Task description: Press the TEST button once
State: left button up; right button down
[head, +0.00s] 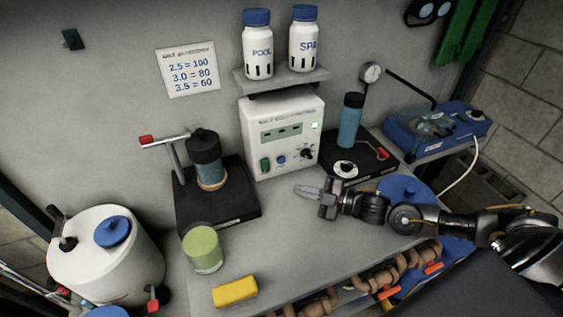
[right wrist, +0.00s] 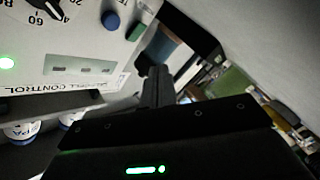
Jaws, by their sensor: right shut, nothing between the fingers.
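The white control box (head: 283,140) stands at the back of the bench, under a small shelf. Its front has a display strip, a lit green lamp (head: 315,126), a round blue button (head: 281,160), a green switch (head: 265,165) and a black knob (head: 306,153). In the right wrist view the panel shows upside down, with the blue button (right wrist: 110,20) left of the fingers (right wrist: 155,85). My left gripper is not in view.
A black stand with a dark-capped jar (head: 208,160) is left of the box; another with a blue cylinder (head: 350,120) is right. A green-topped cup (head: 202,248) and yellow sponge (head: 235,292) lie nearer. POOL (head: 258,50) and SPA (head: 303,45) bottles stand on the shelf.

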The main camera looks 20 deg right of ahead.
aim_at(281, 160)
jog(key=shift+w, duration=0.1)
jog(key=w+b, duration=0.3)
jog(key=w, duration=0.4)
jog(key=shift+d+f, duration=0.1)
jog(key=shift+d, duration=0.05)
jog(key=shift+w, duration=0.8)
jog(key=shift+w, duration=0.1)
dwell(1.3)
jog(key=shift+w+d+b, duration=0.1)
jog(key=shift+w+b, duration=0.2)
jog(key=shift+w, duration=0.05)
jog(key=shift+w, duration=0.5)
dwell(0.7)
jog(key=shift+s, duration=0.2)
jog(key=shift+s+p, duration=0.3)
jog(key=shift+s, duration=0.45)
